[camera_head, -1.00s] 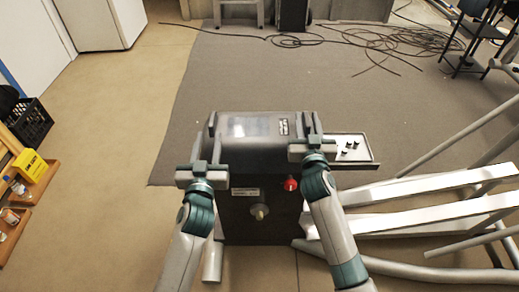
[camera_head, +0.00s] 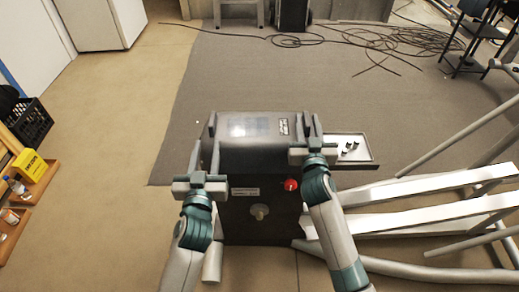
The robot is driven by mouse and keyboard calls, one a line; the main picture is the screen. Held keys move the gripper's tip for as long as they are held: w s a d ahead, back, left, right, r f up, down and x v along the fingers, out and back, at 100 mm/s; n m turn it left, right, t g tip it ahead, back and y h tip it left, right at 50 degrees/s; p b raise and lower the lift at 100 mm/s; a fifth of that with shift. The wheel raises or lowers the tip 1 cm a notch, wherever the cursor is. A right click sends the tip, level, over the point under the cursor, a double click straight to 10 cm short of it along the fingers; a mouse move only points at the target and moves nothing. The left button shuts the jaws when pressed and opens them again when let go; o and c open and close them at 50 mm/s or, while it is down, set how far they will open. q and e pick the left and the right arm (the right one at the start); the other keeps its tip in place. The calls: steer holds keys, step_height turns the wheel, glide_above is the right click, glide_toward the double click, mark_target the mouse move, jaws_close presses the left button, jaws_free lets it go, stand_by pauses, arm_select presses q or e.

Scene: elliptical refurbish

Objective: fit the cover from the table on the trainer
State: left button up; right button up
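The dark grey, box-like cover (camera_head: 250,128) sits on top of the trainer's black housing (camera_head: 238,212), with its glossy top facing up and a small label near its right end. I cannot tell whether it is fully seated. My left gripper (camera_head: 205,160) is at the cover's near left edge, its fingers apart, one beside the cover and one against or just in front of it. My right gripper (camera_head: 310,130) is at the cover's right end, its fingers apart around that edge. Whether the fingers touch the cover is hard to tell.
A red knob (camera_head: 290,185) and a round hub (camera_head: 259,211) are on the housing's near face. White frame bars (camera_head: 430,200) extend right. Shelves and a black crate (camera_head: 28,122) stand left; cables (camera_head: 400,42) lie behind.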

steer(key=s, duration=1.1)
stand_by(0.3)
